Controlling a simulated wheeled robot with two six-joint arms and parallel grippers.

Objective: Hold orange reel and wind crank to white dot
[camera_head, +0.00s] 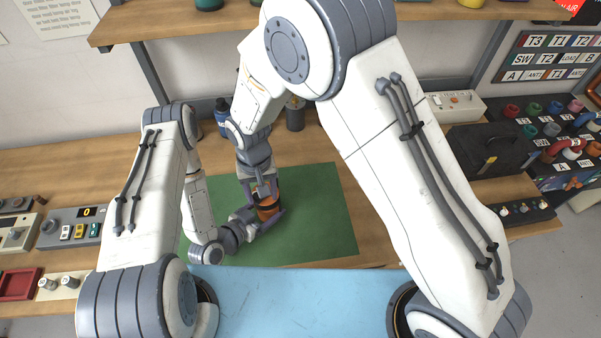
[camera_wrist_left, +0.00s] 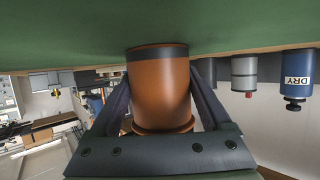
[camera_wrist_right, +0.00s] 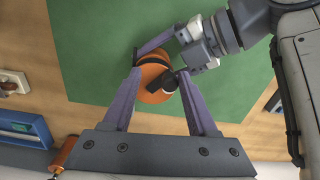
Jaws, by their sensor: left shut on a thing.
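The orange reel (camera_head: 267,208) stands on the green mat (camera_head: 318,215). My left gripper (camera_head: 262,222) is shut on it from the side; in the left wrist view its fingers flank the reel's orange body (camera_wrist_left: 160,90). My right gripper (camera_head: 264,190) is above the reel, pointing down. In the right wrist view, its fingers (camera_wrist_right: 160,75) are spread apart over the reel's orange top (camera_wrist_right: 152,82). A dark crank piece with a pale end (camera_wrist_right: 170,82) shows between them, close to the right-hand finger. I cannot make out the white dot for certain.
A blue bottle (camera_head: 222,115) and a dark grey canister (camera_head: 295,115) stand behind the mat. A keypad box (camera_head: 75,228) is at the left, and a black case (camera_head: 490,148) at the right. The mat around the reel is clear.

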